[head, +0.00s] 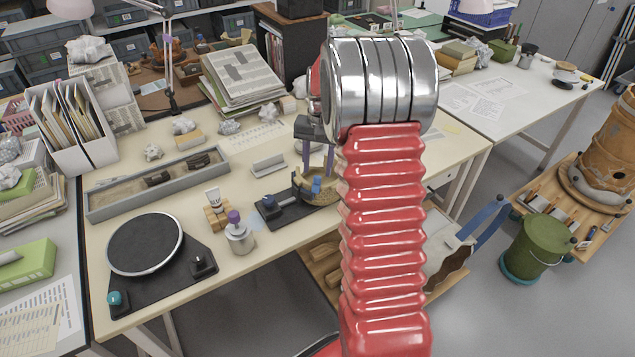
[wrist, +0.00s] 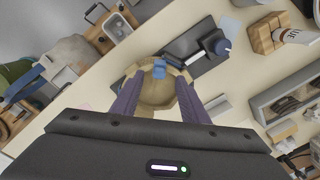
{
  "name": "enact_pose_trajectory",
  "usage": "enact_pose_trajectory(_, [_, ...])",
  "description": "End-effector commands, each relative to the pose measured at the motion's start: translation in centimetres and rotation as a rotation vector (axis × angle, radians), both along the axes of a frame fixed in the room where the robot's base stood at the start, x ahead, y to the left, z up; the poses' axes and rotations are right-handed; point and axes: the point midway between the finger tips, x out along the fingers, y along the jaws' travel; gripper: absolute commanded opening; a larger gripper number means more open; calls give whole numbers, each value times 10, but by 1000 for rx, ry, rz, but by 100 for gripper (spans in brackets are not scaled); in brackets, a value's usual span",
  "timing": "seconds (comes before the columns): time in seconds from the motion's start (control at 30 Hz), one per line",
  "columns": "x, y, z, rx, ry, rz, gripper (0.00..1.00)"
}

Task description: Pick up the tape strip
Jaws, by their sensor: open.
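A small blue piece (head: 316,185), which looks like the tape strip, is at the tan pottery bowl (head: 309,196). In the wrist view the blue piece (wrist: 160,69) lies across the bowl's rim on the side away from my gripper body. The bowl (wrist: 158,95) shows between my fingers there. My gripper (wrist: 158,83) is open, with its two purple fingers apart and nothing held between them. In the head view my gripper (head: 317,167) points down over the bowl. My red arm hides part of the table to the right. I cannot tell whether the fingers touch the bowl.
A black stand with a blue knob (head: 271,207) is beside the bowl. The table edge is close in front.

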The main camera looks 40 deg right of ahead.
Motion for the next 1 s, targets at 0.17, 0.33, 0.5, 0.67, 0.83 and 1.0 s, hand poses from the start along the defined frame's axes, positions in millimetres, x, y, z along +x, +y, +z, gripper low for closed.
enact_pose_trajectory(0.17, [-1, 1, -26, 2, 3, 0, 41])
enact_pose_trajectory(0.33, [0, 1, -40, 1, 3, 0, 41])
enact_pose_trajectory(0.5, [0, 1, -41, 1, 1, 1, 41])
enact_pose_trajectory(0.67, [0, 1, -41, 1, 1, 1, 41])
enact_pose_trajectory(0.83, [0, 1, -41, 1, 1, 1, 41])
enact_pose_trajectory(1.0, [0, 1, -41, 1, 1, 1, 32])
